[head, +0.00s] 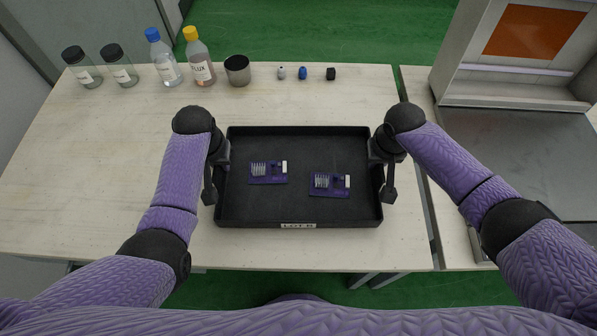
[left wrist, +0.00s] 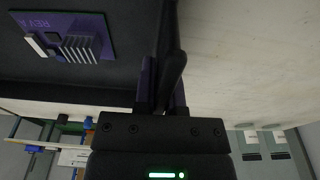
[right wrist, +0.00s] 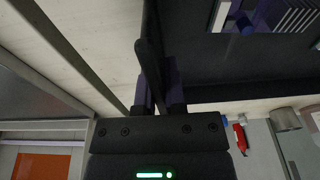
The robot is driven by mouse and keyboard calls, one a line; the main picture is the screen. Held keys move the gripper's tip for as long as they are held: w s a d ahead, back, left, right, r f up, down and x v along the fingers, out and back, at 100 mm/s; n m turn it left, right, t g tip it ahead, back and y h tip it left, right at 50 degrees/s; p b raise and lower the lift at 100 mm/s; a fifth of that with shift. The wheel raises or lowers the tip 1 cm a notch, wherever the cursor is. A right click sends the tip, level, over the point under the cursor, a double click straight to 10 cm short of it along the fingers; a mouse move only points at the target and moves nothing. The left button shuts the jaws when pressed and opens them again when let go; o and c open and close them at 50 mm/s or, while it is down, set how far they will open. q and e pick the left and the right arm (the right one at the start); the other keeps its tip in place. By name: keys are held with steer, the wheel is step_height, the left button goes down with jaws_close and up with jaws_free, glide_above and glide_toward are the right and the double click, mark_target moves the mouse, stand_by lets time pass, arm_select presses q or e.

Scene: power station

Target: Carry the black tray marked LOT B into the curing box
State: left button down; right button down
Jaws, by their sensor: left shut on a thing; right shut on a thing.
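The black tray (head: 300,215) has a LOT B label on its front wall and stands on or just above the pale table; I cannot tell which. Two purple circuit boards, a left one (head: 267,172) and a right one (head: 330,184), lie inside it. My left gripper (head: 211,190) is shut on the tray's left wall. My right gripper (head: 388,188) is shut on its right wall. The wrist views show each gripper's fingers on a tray wall. A grey-white box with an orange panel (head: 533,31), likely the curing box, stands at the far right.
Two dark-capped jars (head: 121,70), a blue-capped bottle (head: 166,65), a FLUX bottle (head: 200,65), a metal cup (head: 237,70) and three small parts (head: 303,73) line the table's back edge. A narrow gap separates this table (head: 90,190) from the right one (head: 455,235).

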steer(key=shift+r, duration=0.1)
stand_by(0.3)
